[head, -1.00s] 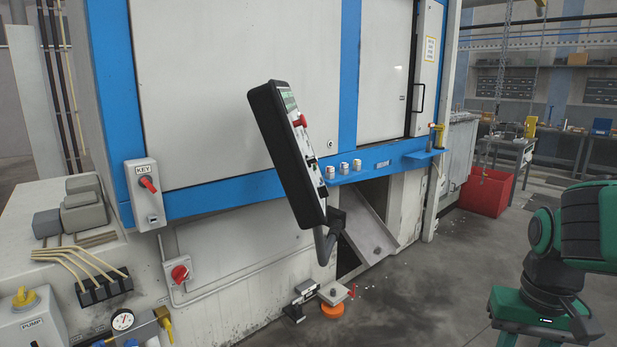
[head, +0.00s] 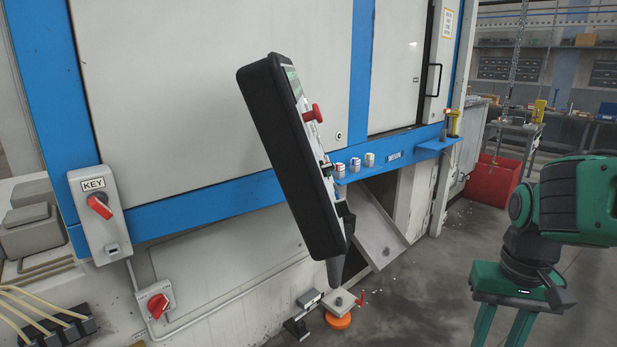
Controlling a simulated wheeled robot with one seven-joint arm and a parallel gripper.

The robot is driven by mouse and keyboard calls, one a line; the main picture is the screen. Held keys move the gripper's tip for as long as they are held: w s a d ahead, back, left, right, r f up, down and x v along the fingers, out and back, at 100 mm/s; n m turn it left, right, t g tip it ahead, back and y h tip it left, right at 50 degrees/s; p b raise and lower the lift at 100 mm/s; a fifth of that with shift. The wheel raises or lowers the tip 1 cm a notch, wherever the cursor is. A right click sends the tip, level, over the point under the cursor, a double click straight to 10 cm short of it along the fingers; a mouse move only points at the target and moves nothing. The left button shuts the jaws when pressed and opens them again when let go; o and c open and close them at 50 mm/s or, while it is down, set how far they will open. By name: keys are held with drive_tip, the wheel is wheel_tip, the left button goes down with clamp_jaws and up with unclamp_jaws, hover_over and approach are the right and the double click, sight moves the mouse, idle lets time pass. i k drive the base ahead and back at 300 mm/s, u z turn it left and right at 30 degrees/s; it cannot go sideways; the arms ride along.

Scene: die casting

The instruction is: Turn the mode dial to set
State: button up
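A black hand-panel (head: 285,165) hangs tilted in the middle of the head view, seen almost edge-on. Its control face points right, with a red button (head: 313,113) and small controls lower down. I cannot make out a mode dial or its markings on this narrow face. My gripper (head: 502,328) is at the lower right, pointing down, with its two green fingers apart. Nothing shows between them, and the fingertips are cut off by the bottom edge. It is well to the right of the panel and touches nothing visible.
A KEY box (head: 99,211) with a red switch and a lower red rotary switch (head: 157,303) are at left. A blue ledge (head: 395,165), a slanted chute (head: 377,235) and a red bin (head: 492,180) lie beyond the panel.

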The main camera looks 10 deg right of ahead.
sight(330, 166)
drive_tip(key=u, duration=1.5)
drive_tip(key=k, duration=1.25)
drive_tip(key=z, duration=1)
drive_tip(key=i, duration=1)
